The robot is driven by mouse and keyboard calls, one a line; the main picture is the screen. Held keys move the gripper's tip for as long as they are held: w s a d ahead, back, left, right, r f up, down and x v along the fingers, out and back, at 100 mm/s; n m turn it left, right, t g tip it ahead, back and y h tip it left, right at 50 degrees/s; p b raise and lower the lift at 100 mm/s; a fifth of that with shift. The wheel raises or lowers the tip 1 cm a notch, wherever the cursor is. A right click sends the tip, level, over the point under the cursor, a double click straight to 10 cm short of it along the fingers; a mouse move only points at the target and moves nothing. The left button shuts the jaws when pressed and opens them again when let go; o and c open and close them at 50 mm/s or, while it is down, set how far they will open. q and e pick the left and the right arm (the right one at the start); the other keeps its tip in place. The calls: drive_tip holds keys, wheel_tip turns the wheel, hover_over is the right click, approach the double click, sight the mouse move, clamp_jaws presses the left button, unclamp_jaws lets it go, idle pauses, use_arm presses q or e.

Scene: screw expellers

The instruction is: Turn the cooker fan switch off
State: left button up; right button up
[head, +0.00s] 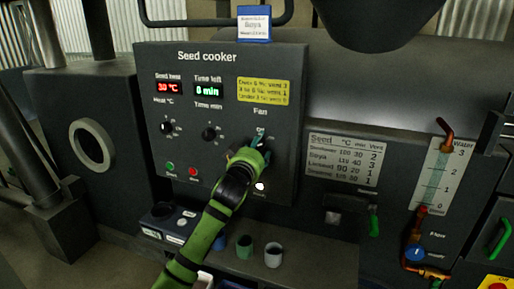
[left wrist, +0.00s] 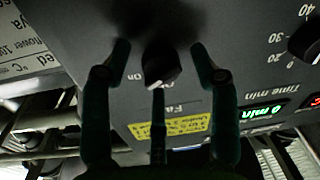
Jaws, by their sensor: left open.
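The seed cooker panel (head: 222,120) is dark and upright, with the label "Fan" on its right half. My left gripper (head: 254,145) is in front of the panel just below that label and hides most of the fan switch in the head view. In the left wrist view, the fan switch (left wrist: 161,66) is a black knob with a white mark, near the word "on". The open fingers of my left gripper (left wrist: 160,65) stand on either side of the knob, with a third finger in front. I cannot tell whether any finger touches it. My right gripper is not in view.
Two other knobs, heat (head: 167,128) and time (head: 209,134), sit left of the fan switch. A yellow note (head: 263,91) is above it. Several cups (head: 272,255) stand on the ledge below. A seed table sign (head: 345,158) is to the right.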

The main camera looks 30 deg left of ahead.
use_arm(q)
drive_tip(key=c, duration=1.1)
drive_tip(key=shift+f+n, duration=0.15)
drive_tip(key=shift+n, duration=0.45)
drive_tip(key=shift+d+n+p, duration=0.1)
drive_tip(key=shift+n+p, duration=0.35)
drive_tip(key=shift+n, duration=0.05)
drive_tip(key=shift+c, duration=0.2)
drive_tip(key=n+p, duration=0.1)
drive_tip(key=n, duration=0.1)
drive_tip(key=shift+n+g+h, duration=0.3)
drive_tip(key=n+p, duration=0.3)
drive_tip(key=shift+d, duration=0.1)
drive_tip(key=shift+n+h+p, duration=0.3)
drive_tip(key=shift+n+p, duration=0.9)
drive_tip(key=shift+n, duration=0.6)
